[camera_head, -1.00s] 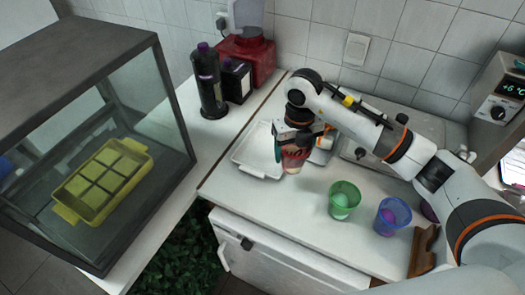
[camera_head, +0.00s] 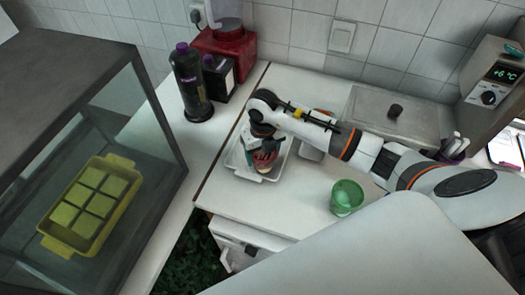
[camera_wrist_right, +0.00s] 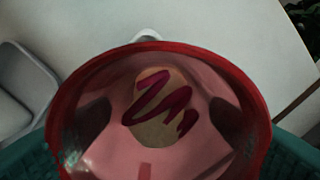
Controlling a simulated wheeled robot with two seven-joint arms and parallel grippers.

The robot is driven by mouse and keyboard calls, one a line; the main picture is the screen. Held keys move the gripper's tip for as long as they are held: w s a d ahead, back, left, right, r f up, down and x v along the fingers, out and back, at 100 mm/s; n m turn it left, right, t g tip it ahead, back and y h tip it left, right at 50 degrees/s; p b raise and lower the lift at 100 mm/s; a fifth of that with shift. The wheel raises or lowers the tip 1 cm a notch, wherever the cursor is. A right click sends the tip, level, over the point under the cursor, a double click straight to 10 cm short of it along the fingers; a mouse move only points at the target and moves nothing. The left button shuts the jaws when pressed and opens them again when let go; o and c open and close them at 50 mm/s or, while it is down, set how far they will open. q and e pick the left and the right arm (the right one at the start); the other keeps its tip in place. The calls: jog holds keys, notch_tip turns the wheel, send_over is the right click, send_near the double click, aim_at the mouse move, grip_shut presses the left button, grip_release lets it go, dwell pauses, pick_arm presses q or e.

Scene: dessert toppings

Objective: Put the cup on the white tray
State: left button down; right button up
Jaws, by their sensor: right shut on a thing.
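In the right wrist view the cup (camera_wrist_right: 150,150) fills the middle, with a pale scoop and dark red sauce inside. My right gripper (camera_head: 264,154) is shut around the cup, its teal fingers at both sides in the wrist view. The white tray (camera_head: 234,163) lies on the counter beneath the gripper. The cup appears within the tray's outline; I cannot tell whether it touches the tray floor. My left gripper is not in view.
A green cup (camera_head: 346,198) with a pale ball stands right of the tray. A dark bottle (camera_head: 190,85) and red appliance (camera_head: 224,55) stand behind. A glass case with a yellow tray (camera_head: 62,243) is at left. A metal container (camera_head: 390,120) is at back right.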

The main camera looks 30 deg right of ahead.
jog(key=shift+s+d+f, duration=0.1)
jog(key=shift+s+f, duration=0.05)
jog(key=shift+f, duration=0.3)
jog(key=o, duration=1)
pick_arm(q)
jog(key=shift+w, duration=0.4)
pick_arm(e)
jog(key=shift+r, duration=0.1)
jog(key=shift+r, duration=0.25)
jog(key=shift+r+b, duration=0.3)
jog(key=shift+r, duration=0.05)
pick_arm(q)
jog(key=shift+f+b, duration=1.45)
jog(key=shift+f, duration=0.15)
pick_arm(e)
jog(key=shift+r, duration=5.55)
